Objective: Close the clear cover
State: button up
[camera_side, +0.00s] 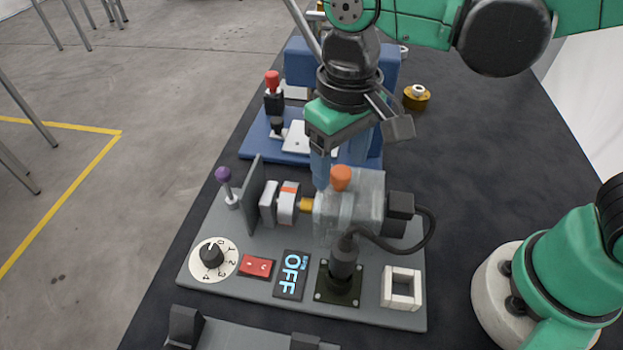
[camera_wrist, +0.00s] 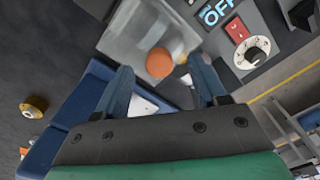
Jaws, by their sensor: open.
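The clear cover (camera_side: 364,204) is a see-through box over the right part of the machine on the grey panel. An orange knob (camera_side: 341,178) sits on its top. The grey and orange chuck (camera_side: 287,203) to its left is outside the cover. In the wrist view the cover (camera_wrist: 140,30) shows at the top, with the knob (camera_wrist: 159,62) in the gap between my fingertips. My gripper (camera_side: 330,180) points down, open and empty, with its blue fingertips close to the knob. I cannot tell whether they touch it.
The panel (camera_side: 240,289) carries a purple-topped lever (camera_side: 223,175), a dial (camera_side: 213,257), a red switch (camera_side: 257,267), an OFF display (camera_side: 291,275) and a black joystick (camera_side: 343,260). A black cable loops at right. A blue fixture (camera_side: 262,143) stands behind.

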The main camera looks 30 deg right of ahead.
jog(key=shift+f, duration=0.45)
grip_shut()
dwell(1.1)
